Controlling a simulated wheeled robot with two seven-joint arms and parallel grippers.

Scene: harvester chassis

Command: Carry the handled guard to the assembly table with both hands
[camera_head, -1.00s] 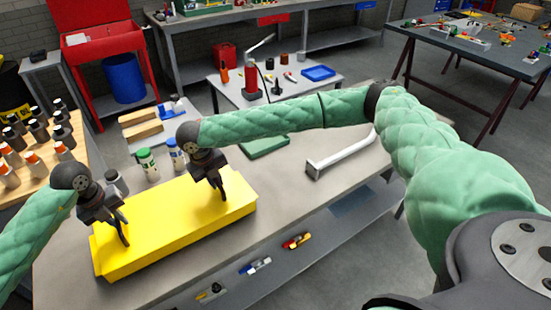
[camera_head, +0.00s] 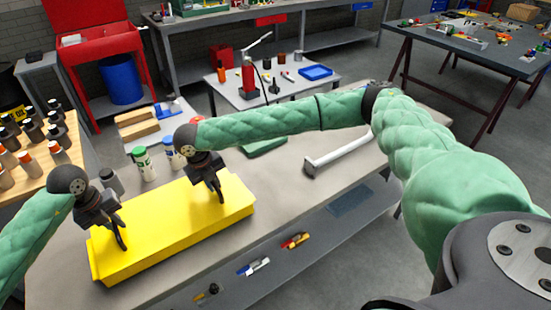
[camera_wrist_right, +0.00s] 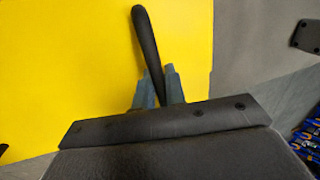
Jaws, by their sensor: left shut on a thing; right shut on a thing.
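The handled guard (camera_head: 165,232) is a yellow box-like cover on the grey workbench in the head view. It fills much of the right wrist view (camera_wrist_right: 70,70) as a flat yellow face. My left gripper (camera_head: 121,240) is shut on its left black handle, mostly hidden by the fingers. My right gripper (camera_head: 217,194) is shut on the right handle. In the right wrist view the black handle (camera_wrist_right: 148,45) runs between the two fingers (camera_wrist_right: 158,88). I cannot tell whether the guard is touching the bench or slightly above it. Which distant table is the assembly table is not clear.
A white angled bar (camera_head: 338,153) lies to the right on the bench (camera_head: 290,185). Bottles crowd the wooden table (camera_head: 70,165) at left. A dark table with small parts (camera_head: 480,50) stands far right.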

